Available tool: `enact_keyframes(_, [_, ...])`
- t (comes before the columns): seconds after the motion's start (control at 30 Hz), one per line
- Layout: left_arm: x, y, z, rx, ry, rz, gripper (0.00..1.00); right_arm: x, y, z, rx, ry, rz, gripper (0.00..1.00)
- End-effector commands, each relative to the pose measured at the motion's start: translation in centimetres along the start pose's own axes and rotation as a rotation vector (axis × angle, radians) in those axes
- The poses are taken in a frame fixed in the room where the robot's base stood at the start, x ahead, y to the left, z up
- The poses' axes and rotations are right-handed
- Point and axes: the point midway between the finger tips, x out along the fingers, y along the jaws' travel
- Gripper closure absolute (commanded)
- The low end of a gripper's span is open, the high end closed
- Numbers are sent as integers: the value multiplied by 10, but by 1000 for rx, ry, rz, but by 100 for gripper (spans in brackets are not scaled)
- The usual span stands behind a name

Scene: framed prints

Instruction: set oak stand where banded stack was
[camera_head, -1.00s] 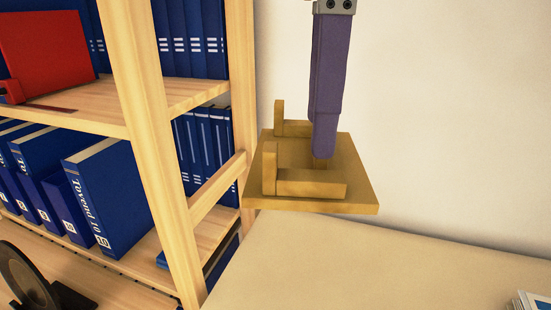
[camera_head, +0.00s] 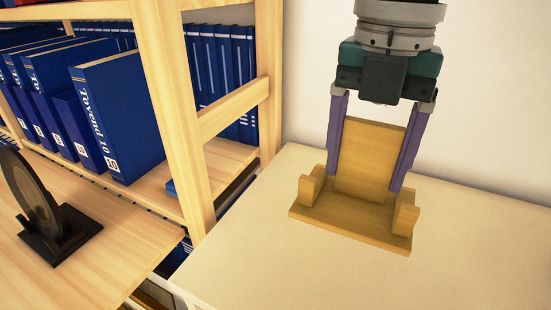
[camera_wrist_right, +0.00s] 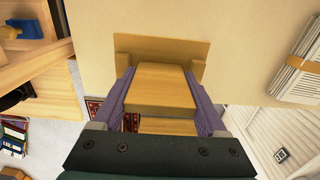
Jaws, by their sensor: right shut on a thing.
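The oak stand (camera_head: 372,158) has a flat base, an upright back board and two small front lips. My right gripper (camera_head: 364,181) is shut on the side edges of its back board, one purple finger on each side. The stand is upright over the pale tabletop (camera_head: 265,245), near the end by the shelf; I cannot tell whether its base touches. It also shows in the right wrist view (camera_wrist_right: 160,85) between the fingers. A banded stack (camera_wrist_right: 300,70) of pale sheets lies at the right of the tabletop in that view. My left gripper is not in view.
A wooden shelf (camera_head: 180,130) with blue binders (camera_head: 118,115) stands left of the tabletop. A dark disc on a black holder (camera_head: 60,230) sits on its lower board. The wall is behind the tabletop. The tabletop is clear around the stand in the head view.

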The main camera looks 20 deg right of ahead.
Motion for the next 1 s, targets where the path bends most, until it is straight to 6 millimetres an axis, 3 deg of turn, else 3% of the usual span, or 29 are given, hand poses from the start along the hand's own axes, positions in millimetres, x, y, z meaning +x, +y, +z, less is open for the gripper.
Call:
enact_keyframes(0.03, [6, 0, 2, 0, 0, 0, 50, 18, -1, -1, 2, 3, -4, 90])
enact_keyframes(0.2, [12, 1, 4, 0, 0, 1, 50, 52, 0, 0, 0, 0, -1, 90])
enact_keyframes(0.43, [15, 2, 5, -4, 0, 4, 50, 69, 0, 0, 1, 0, 1, 90])
enact_keyframes(0.63, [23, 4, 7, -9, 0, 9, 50, 101, 0, -1, 1, 1, 0, 90])
enact_keyframes(1.0, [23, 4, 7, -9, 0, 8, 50, 106, 0, 0, 1, -1, 1, 90])
